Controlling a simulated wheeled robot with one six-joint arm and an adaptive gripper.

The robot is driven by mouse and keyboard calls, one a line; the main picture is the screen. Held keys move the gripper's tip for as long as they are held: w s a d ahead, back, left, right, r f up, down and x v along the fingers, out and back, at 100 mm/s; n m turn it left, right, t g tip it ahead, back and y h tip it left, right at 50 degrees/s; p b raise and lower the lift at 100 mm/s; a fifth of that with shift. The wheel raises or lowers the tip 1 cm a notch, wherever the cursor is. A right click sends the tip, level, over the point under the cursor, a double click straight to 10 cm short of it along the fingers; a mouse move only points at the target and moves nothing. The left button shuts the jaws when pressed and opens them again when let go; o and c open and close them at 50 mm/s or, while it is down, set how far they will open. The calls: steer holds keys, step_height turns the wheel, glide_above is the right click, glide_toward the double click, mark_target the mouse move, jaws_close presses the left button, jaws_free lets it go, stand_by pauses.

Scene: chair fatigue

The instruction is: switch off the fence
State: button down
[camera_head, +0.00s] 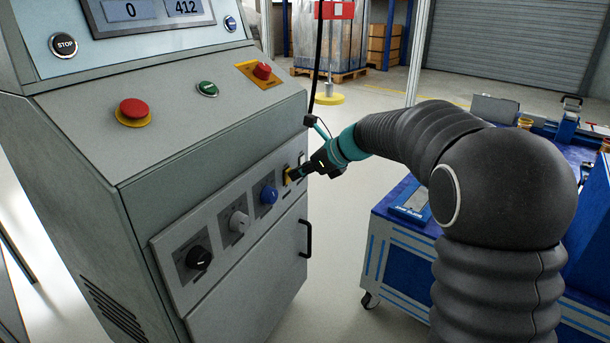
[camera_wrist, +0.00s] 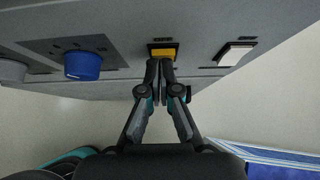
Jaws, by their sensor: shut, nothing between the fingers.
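A row of controls runs along the lower front panel of the grey machine cabinet. My gripper (camera_head: 296,174) is shut and empty, with its fingertips at a small yellow switch (camera_head: 287,178). In the wrist view, the closed fingertips (camera_wrist: 160,66) sit just below and partly over the yellow switch (camera_wrist: 163,51); I cannot tell whether they touch it. A white rocker switch (camera_wrist: 236,54) lies to the right of it. A blue knob (camera_wrist: 82,66) lies to the left and also shows in the head view (camera_head: 268,194). The labels are too small to read, so which control is the fence's is unclear.
A grey knob (camera_head: 239,221) and a black knob (camera_head: 199,257) are further along the panel. A red emergency button (camera_head: 133,109) is on the sloped top. A black door handle (camera_head: 306,238) sticks out below. A blue cart (camera_head: 400,250) stands to the right.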

steer(key=p, duration=0.2)
steer(key=shift+w+a+h+p, duration=0.1)
steer(key=shift+a+h+p, duration=0.1)
steer(key=shift+h+p, duration=0.15)
steer(key=shift+r, duration=0.25)
steer(key=shift+r+p, duration=0.65)
steer(key=shift+p, duration=0.35)
